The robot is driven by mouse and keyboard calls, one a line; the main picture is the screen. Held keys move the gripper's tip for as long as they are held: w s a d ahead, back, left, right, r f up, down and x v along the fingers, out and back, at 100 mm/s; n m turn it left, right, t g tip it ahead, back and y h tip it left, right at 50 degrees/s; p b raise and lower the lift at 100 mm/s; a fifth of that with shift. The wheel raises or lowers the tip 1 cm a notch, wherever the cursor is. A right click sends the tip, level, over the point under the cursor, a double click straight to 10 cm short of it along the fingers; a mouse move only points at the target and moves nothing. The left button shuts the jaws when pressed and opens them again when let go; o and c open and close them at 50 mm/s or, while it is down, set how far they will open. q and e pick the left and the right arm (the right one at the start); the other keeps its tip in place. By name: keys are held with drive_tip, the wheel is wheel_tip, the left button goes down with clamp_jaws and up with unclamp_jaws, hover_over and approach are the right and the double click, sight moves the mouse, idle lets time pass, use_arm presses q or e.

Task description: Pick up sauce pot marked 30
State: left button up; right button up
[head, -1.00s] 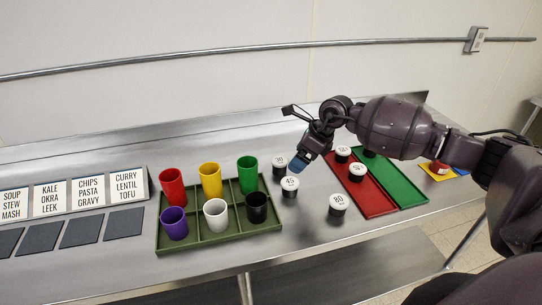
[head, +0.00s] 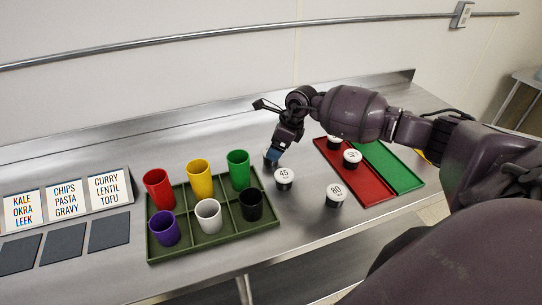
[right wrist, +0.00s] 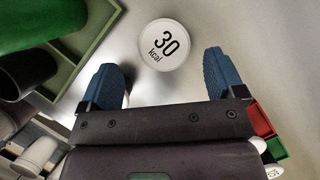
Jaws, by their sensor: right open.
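The sauce pot marked 30 (right wrist: 163,46) shows its round white lid at the top middle of the right wrist view, with "30 kcal" readable. My right gripper (right wrist: 165,80) is open and empty. Its two blue fingers lie on either side of the pot's line, and the lid sits just beyond the fingertips, apart from both. In the head view my right gripper (head: 272,156) points down at the counter and hides most or all of this pot. My left gripper is not in view.
Pot 45 (head: 284,178) stands close in front of my gripper, pot 80 (head: 335,195) farther right. More pots stand on the red tray (head: 372,190), beside a green tray (head: 397,177). A green divided tray (head: 225,238) with coloured cups is at left.

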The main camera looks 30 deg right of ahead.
drive_tip(key=x, duration=0.3)
drive_tip(key=shift+w+f, duration=0.15)
drive_tip(key=shift+w, duration=0.25)
drive_tip(key=shift+w+a+f, duration=0.1)
drive_tip(key=shift+f, duration=0.4)
drive_tip(key=shift+c, duration=0.3)
drive_tip(key=c, duration=1)
